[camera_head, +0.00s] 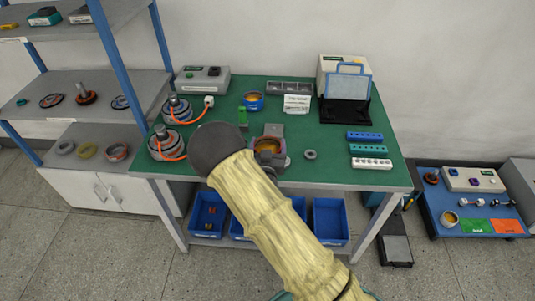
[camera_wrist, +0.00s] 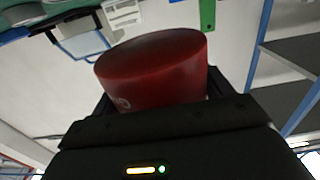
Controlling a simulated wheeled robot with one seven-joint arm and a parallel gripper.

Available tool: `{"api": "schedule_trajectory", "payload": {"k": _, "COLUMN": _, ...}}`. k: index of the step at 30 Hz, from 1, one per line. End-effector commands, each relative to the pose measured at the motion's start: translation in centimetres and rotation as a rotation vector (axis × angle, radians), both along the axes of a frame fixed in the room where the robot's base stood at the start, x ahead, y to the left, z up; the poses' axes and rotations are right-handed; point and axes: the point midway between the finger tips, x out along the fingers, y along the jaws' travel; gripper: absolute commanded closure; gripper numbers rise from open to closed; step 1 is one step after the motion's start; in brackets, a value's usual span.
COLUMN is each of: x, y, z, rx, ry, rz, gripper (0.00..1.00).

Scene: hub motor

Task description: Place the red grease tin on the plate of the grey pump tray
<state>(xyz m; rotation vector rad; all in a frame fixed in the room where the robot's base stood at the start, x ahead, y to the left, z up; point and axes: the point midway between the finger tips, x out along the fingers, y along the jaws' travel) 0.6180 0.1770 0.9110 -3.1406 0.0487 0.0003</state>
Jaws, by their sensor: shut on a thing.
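The red grease tin (camera_wrist: 155,70) fills the middle of the wrist view, with a smooth red side and a darker flat end. My gripper (camera_wrist: 165,103) is shut on it; the black jaws show at both sides of its lower part. Part of a pale marking shows at the tin's lower left. In the head view my arm covers the gripper and the tin. I cannot tell for sure which thing is the grey pump tray; a grey plate in a black frame (camera_head: 396,249) lies on the floor right of the workbench.
The green workbench (camera_head: 325,168) holds motors, a grey control box (camera_head: 202,79), a blue-rimmed tin (camera_head: 253,101) and socket rails (camera_head: 371,163). Blue bins (camera_head: 330,221) stand below. Shelves (camera_head: 85,92) are at left. A low blue stand (camera_head: 450,222) with parts is at right.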

Motion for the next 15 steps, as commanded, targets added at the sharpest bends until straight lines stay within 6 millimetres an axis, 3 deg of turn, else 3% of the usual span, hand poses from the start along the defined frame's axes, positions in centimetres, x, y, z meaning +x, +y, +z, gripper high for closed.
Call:
{"api": "schedule_trajectory", "payload": {"k": 9, "x": 0.1, "y": -0.2, "z": -3.6, "rx": -0.002, "ry": 0.001, "rz": -0.003, "gripper": 0.46}}
{"api": "schedule_trajectory", "payload": {"k": 15, "x": 0.1, "y": -0.3, "z": -4.1, "rx": -0.001, "ry": -0.001, "rz": -0.004, "gripper": 0.46}}
